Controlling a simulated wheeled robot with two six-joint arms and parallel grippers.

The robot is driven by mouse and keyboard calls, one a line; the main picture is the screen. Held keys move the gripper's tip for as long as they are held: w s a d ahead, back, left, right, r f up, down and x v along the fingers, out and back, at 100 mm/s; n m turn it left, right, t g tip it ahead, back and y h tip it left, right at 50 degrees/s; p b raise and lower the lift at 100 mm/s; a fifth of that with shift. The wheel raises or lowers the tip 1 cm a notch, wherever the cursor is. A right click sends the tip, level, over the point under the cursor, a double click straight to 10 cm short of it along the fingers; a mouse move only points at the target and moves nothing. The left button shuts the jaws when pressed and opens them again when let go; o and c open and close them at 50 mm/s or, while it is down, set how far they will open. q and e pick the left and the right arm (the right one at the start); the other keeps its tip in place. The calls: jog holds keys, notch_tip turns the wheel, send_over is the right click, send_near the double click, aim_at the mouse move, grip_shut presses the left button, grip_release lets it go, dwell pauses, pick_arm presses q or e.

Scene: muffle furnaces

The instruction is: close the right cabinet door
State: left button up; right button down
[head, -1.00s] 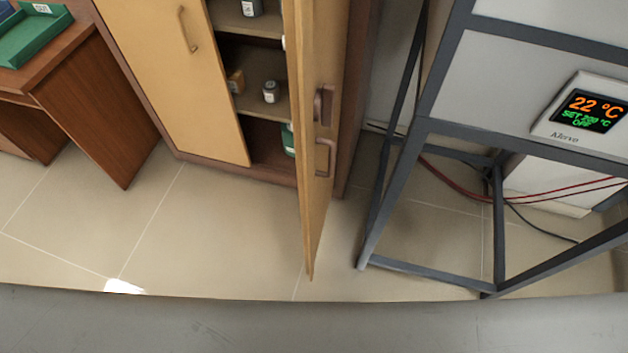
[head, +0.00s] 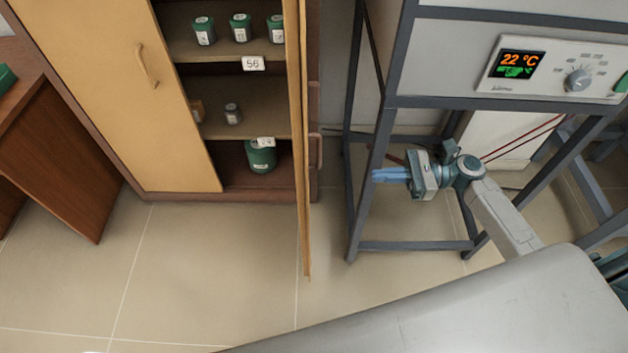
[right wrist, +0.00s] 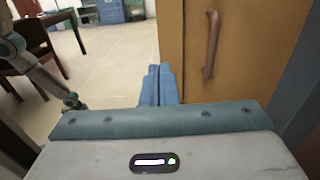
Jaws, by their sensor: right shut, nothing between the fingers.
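The right cabinet door (head: 302,150) stands open, swung out toward me and seen nearly edge-on in the head view. Its handle (head: 316,150) is on the side facing right. The cabinet's left door (head: 110,90) is closed. My right gripper (head: 378,175) is shut and empty, to the right of the open door, with a gap between them, in front of the furnace stand. In the right wrist view its blue fingers (right wrist: 157,85) are together, and the door's wooden face (right wrist: 240,70) with a handle (right wrist: 211,45) is ahead and to the right. My left gripper is not in view.
The dark metal furnace stand (head: 430,102) with its temperature display is close around my right arm. Jars and bottles (head: 240,27) stand on the cabinet shelves. A brown desk (head: 60,150) is at the left. The tiled floor (head: 210,260) before the cabinet is clear.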

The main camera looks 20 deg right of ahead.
jog(key=p+x, duration=0.4)
jog(key=x, duration=1)
jog(key=shift+r, duration=0.3)
